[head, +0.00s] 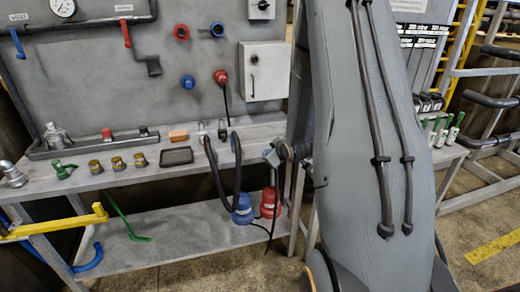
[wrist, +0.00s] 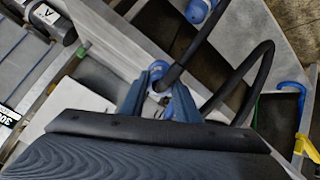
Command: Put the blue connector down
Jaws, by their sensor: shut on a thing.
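My gripper (wrist: 160,92) is shut on the blue connector (wrist: 158,70) in the wrist view. Its two blue-grey fingers stand on either side of the connector, which is partly hidden between them. A black hose runs from the connector up to the right. I cannot make out the connector there.
A blue canister (head: 243,210) and a red canister (head: 269,203) stand on the lower shelf. Black hoses (head: 213,172) loop over the bench's front edge. Brass fittings (head: 117,163) and a black tray (head: 176,156) occupy the bench. The wall panel has a blue socket (head: 188,82) and a red plug (head: 221,77).

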